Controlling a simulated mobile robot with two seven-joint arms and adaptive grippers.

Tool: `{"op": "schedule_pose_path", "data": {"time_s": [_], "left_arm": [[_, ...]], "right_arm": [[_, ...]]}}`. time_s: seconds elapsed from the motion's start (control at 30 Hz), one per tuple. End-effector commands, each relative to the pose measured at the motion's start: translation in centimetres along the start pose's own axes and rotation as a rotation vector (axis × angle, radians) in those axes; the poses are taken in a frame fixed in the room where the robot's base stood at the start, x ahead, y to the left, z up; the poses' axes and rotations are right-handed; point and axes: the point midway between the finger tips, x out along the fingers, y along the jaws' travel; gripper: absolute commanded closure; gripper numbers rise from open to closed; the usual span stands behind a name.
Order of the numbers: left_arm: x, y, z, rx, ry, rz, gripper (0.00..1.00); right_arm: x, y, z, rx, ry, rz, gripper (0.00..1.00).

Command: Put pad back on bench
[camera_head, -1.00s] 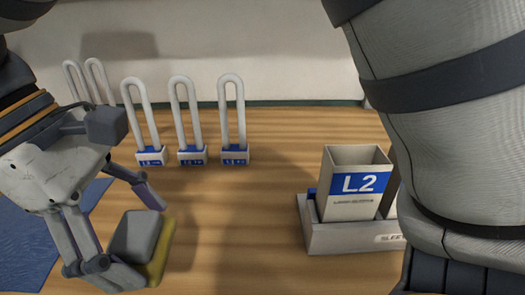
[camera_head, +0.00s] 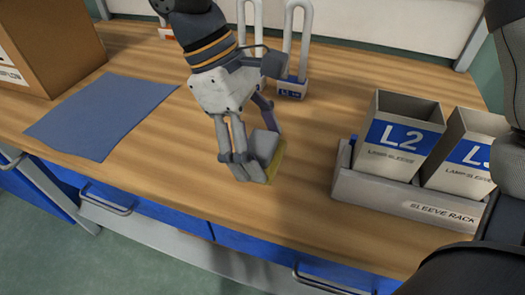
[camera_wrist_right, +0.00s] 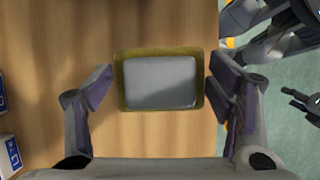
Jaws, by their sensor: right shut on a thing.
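The pad (camera_head: 265,148) is a grey block with a yellow-green edge. In the right wrist view the pad (camera_wrist_right: 160,82) sits between the two fingers, its grey face toward the camera. My right gripper (camera_head: 255,150) is shut on it, near the middle of the bench (camera_head: 165,115). In the right wrist view the gripper (camera_wrist_right: 160,88) has one finger at each side of the pad. I cannot tell whether the pad touches the bench. I do not see my left gripper clearly.
A blue mat (camera_head: 100,115) lies at left beside a cardboard box (camera_head: 50,40). At right stands the sleeve rack (camera_head: 400,200) with an L2 sleeve (camera_head: 400,135) and another. White U-shaped tubes on labelled bases (camera_head: 293,88) stand behind the gripper. Bare wood lies between mat and gripper.

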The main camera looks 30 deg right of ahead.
Motion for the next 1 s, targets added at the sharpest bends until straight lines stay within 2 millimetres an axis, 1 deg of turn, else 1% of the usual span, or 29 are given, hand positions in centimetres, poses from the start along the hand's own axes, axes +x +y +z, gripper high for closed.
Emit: {"op": "schedule_pose_path", "data": {"time_s": [0.17,0.2,0.3,0.33,0.67,0.7,0.77,1.0], "left_arm": [[0.0,0.0,0.0,0.0,-0.001,0.0,0.6],[0.1,0.0,0.1,0.0,-0.002,0.0,0.6],[0.4,0.0,0.3,0.0,-0.014,-0.001,0.6],[0.4,0.0,0.4,0.0,-0.016,-0.001,0.6],[0.3,0.0,0.3,0.0,-0.012,0.0,0.6],[0.3,0.0,0.3,0.0,-0.012,0.0,0.6],[0.3,0.0,0.3,0.0,-0.012,0.0,0.6],[0.3,0.0,0.3,0.0,-0.012,0.0,0.6]], "right_arm": [[1.6,1.1,-0.2,0.001,0.0,-0.002,0.51],[2.2,1.5,-0.3,0.0,-0.001,-0.002,0.51],[4.2,1.4,-1.2,-0.002,-0.005,-0.003,0.51],[4.6,1.3,-1.4,-0.001,-0.004,-0.003,0.51],[4.8,1.4,-1.6,0.001,0.002,0.002,0.51],[4.8,1.4,-1.6,0.001,0.002,0.002,0.18],[4.8,1.4,-1.6,0.001,0.002,0.001,0.05],[4.8,1.4,-1.6,0.001,0.002,0.001,0.05]]}}
